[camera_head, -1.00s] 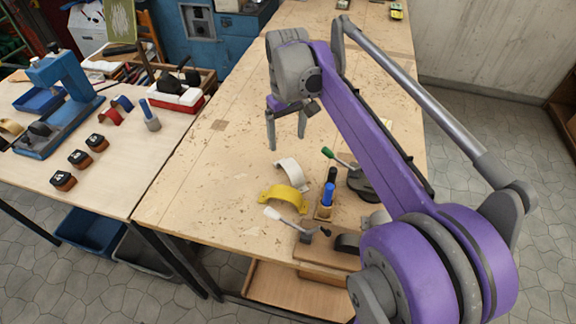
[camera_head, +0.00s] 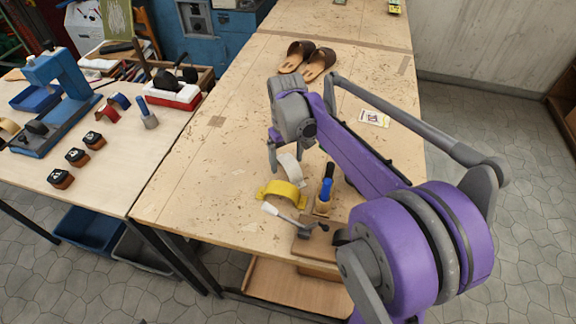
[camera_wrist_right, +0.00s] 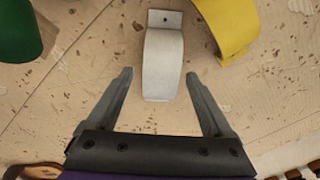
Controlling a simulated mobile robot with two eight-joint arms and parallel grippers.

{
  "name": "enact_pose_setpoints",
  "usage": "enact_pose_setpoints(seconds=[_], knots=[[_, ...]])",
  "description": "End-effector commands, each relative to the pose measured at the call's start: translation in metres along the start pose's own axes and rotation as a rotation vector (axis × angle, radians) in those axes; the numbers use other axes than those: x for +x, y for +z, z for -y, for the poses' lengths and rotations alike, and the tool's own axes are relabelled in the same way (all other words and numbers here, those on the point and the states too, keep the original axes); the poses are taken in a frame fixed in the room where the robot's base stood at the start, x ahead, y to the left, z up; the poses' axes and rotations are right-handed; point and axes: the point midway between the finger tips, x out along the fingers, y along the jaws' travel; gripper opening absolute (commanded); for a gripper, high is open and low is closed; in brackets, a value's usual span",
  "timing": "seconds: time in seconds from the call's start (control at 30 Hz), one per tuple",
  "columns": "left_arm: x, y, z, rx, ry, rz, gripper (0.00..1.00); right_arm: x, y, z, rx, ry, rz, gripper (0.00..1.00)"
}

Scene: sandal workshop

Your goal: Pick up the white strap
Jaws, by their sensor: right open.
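The white strap (camera_head: 290,171) is a curved band on the wooden workbench, just behind the yellow strap. In the right wrist view the white strap (camera_wrist_right: 163,62) has a small hole in its far tab. My right gripper (camera_head: 286,166) is low over the bench at the white strap. In the right wrist view my right gripper (camera_wrist_right: 159,76) is open, with one finger on each side of the strap's near end. I see a gap on both sides, and nothing is gripped. My left gripper is not in view.
The yellow strap (camera_head: 283,193) lies close beside the white one, also visible in the wrist view (camera_wrist_right: 228,28). Brown sandals (camera_head: 308,59) and a card (camera_head: 374,118) lie further back. The bench's left part is clear.

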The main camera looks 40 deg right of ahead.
Motion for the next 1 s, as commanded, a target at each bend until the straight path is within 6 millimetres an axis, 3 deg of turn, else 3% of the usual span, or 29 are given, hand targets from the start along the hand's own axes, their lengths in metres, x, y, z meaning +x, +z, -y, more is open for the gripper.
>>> enact_pose_setpoints(seconds=[0.2,0.67,1.0], knots=[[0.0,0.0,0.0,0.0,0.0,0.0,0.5,0.0006,-0.0001,0.0001,0.0,0.0,0.0,0.83],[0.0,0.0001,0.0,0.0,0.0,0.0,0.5,0.0004,0.0,0.0001,0.0,0.0,0.0,0.0],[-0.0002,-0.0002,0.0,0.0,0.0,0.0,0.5,-0.0037,0.0,0.0001,0.0,0.0,0.0,0.0]])
